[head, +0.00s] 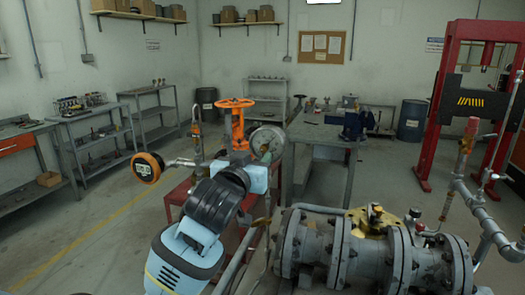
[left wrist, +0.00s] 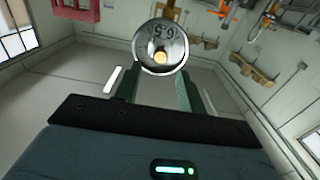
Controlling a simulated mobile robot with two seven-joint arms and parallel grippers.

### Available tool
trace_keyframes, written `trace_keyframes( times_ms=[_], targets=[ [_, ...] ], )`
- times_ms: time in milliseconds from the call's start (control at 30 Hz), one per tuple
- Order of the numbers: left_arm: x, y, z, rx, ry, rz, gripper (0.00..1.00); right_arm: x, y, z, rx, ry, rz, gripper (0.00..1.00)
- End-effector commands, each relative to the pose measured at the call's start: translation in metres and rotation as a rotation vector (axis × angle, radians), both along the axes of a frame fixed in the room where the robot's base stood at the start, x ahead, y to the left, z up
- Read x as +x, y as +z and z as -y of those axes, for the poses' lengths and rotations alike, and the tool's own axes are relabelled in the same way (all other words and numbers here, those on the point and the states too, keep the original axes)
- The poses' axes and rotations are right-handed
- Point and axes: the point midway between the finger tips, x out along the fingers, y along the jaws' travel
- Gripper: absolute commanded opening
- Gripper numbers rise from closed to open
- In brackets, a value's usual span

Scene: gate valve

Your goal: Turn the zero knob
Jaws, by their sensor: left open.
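A round silver gauge (left wrist: 160,36) with dark markings faces me in the left wrist view. A small yellowish knob (left wrist: 160,57), which looks like the zero knob, sits low on its face. In the head view the gauge (head: 267,138) is right of the orange handwheel, partly covered by my left gripper. My left gripper (left wrist: 154,72) is open and empty, its two green fingers spread below the gauge, one on each side of the knob in the picture. I cannot tell the remaining distance or any contact. My right gripper is not in view.
A flanged grey pipe body (head: 325,250) fills the lower right. A grey workbench (head: 320,134) stands behind. Floor is open at left.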

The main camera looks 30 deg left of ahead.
Motion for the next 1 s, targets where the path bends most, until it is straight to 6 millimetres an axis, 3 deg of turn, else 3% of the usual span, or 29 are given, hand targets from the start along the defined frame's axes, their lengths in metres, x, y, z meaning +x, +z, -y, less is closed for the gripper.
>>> trace_keyframes(
  times_ms=[200,400,800,1000],
  targets=[
    [0.032,0.000,-0.008,0.001,0.001,-0.001,0.40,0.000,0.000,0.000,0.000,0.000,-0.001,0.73],
    [0.049,0.001,-0.012,0.000,-0.001,0.000,0.40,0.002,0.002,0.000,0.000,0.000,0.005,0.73],
    [0.054,0.000,-0.013,0.000,-0.001,0.000,0.40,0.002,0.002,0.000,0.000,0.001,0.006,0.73],
    [0.054,0.000,-0.013,0.000,-0.001,0.000,0.14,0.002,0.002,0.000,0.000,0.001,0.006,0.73]
  ],
)
